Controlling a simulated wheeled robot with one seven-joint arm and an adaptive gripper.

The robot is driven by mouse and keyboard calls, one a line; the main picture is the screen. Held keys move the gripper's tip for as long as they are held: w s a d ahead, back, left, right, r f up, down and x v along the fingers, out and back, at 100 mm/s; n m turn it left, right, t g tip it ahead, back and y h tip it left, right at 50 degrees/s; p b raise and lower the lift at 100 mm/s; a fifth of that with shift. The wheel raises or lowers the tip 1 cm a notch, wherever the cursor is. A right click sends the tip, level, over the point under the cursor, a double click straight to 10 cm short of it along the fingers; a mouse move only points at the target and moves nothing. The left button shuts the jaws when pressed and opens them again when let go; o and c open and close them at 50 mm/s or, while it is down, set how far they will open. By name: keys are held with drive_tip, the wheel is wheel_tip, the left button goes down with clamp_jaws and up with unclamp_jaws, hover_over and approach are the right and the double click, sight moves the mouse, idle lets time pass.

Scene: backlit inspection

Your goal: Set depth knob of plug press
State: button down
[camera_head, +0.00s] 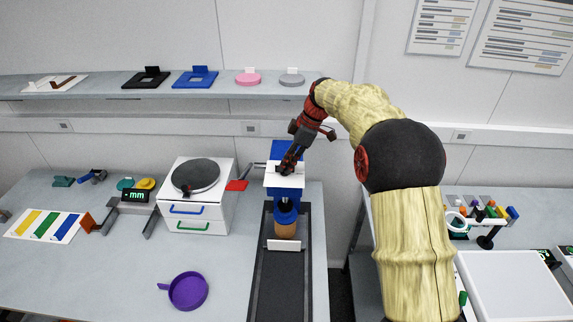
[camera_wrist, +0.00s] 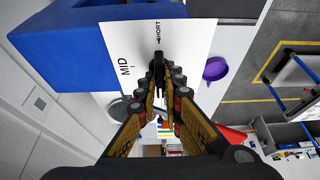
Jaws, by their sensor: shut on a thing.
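The plug press (camera_head: 287,192) is a blue body with a white top plate in the head view, at the back of a dark track. In the wrist view its white plate (camera_wrist: 112,50) carries the printed words MID and SHORT, the latter partly covered. The black depth knob (camera_wrist: 157,58) stands between my fingers at the SHORT mark; its lower part is hidden by them. My gripper (camera_wrist: 160,82) is shut on the knob. In the head view my gripper (camera_head: 287,165) reaches down to the plate from the upper right and hides the knob.
A brown cylinder (camera_head: 285,230) sits under the press's blue plunger. A white drawer unit (camera_head: 197,205) with a round dark top and a red-ended lever (camera_head: 237,185) stand close on the left. A purple pan (camera_head: 188,291) lies in front. A shelf (camera_head: 220,92) runs behind.

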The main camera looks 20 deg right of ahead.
drive_tip(key=c, duration=1.9)
unclamp_jaws()
drive_tip(key=v, duration=1.2)
drive_tip(key=shift+w, duration=0.1)
